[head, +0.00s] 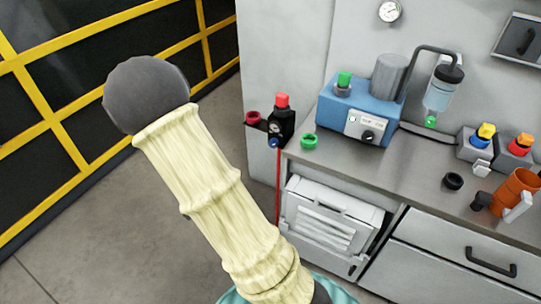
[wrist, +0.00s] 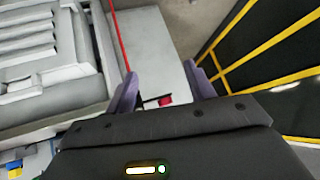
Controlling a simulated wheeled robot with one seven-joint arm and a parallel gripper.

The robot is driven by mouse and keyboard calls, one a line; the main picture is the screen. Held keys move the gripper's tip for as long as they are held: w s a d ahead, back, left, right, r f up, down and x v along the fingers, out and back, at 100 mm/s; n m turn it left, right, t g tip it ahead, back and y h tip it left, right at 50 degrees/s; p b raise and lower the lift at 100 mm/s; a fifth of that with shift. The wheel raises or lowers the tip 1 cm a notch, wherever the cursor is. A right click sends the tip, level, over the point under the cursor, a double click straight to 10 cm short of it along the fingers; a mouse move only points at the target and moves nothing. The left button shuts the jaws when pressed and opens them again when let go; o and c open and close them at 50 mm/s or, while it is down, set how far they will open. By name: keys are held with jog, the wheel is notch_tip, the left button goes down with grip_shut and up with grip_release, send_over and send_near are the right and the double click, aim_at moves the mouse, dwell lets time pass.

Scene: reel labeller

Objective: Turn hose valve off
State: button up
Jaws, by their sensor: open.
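A small black valve body (head: 281,124) with a red knob on top (head: 282,100) stands at the left end of the bench in the head view. A dark red ring-shaped part (head: 252,117) sticks out to its left, and a blue part shows low on its front. A thin red hose (head: 278,185) runs down below it; a red line also shows in the wrist view (wrist: 121,40). My gripper (wrist: 162,84) is open, its two purple fingers apart. A small red and black piece (wrist: 164,100) shows between them, partly hidden by the gripper body; I cannot tell which part it is.
The grey bench (head: 405,158) carries a blue machine (head: 355,112), a green ring (head: 309,141), a black ring (head: 453,181) and an orange cup (head: 515,192). A white slatted unit (head: 330,215) sits below. A yellow-barred dark fence (head: 60,90) stands left; open floor lies between.

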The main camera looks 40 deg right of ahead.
jog(key=s+d+f+m+h+b, duration=0.1)
jog(key=d+f+m+h+b, duration=0.3)
jog(key=d+h, duration=0.5)
jog(key=shift+s+d+f+m+h+b, duration=0.3)
jog(key=shift+m+h+b, duration=0.2)
jog(key=shift+h, duration=0.5)
jog(key=p, duration=0.1)
send_near(272, 146)
jog(key=x, duration=0.8)
jog(key=shift+w+d+r, duration=0.1)
jog(key=shift+d, duration=0.25)
jog(key=c, duration=1)
